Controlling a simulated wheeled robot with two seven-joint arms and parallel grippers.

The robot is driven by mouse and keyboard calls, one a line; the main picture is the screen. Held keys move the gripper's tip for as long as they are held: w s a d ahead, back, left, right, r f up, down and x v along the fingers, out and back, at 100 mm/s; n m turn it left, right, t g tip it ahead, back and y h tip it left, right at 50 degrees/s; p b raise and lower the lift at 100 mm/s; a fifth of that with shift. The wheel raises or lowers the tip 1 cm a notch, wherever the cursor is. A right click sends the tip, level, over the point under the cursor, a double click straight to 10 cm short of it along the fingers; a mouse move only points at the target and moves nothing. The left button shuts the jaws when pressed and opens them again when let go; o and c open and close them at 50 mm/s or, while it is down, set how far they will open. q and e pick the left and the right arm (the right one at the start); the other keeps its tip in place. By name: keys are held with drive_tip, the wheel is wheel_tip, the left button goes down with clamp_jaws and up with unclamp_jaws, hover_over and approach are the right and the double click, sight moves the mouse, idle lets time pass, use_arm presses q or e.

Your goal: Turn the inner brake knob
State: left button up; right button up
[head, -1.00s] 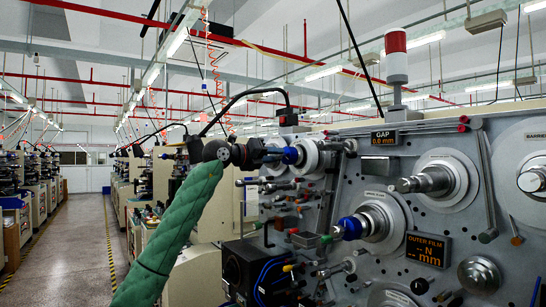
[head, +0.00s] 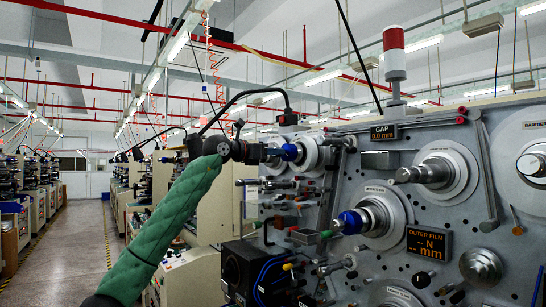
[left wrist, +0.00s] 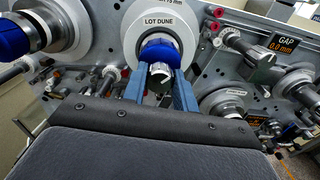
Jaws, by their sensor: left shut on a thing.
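My left gripper (head: 280,153) reaches in from the left in the head view, at the upper left of the machine's grey panel. It is shut on a blue knob (head: 290,152) in front of a white disc (head: 309,154). In the left wrist view, the two blue-grey fingers (left wrist: 160,85) lie either side of this blue knob (left wrist: 158,50), whose silver end (left wrist: 160,72) shows between them. The fingers partly hide the knob. A second blue knob (head: 350,222) sits lower on the panel on another spindle, clear of the gripper. My right gripper is not in view.
Small rollers and coloured handles (head: 285,205) crowd the panel just below the gripper. A bare metal spindle (head: 425,173), the gap display (head: 383,133) and the outer film display (head: 428,243) are to the right. The aisle floor (head: 75,240) on the left is clear.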

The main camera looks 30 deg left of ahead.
use_arm(q)
drive_tip(key=m+b, duration=0.1)
drive_tip(key=m, duration=0.8)
drive_tip(key=shift+d+b, duration=0.1)
drive_tip(key=shift+b, duration=0.3)
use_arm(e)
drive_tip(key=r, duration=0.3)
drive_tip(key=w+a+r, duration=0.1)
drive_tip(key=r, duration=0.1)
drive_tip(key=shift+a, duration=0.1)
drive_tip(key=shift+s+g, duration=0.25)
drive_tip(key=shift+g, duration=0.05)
use_arm(q)
drive_tip(key=o, duration=1)
drive_tip(key=shift+c, duration=0.2)
drive_tip(key=b+v, duration=0.3)
drive_tip(key=v, duration=0.4)
drive_tip(key=shift+s, duration=0.4)
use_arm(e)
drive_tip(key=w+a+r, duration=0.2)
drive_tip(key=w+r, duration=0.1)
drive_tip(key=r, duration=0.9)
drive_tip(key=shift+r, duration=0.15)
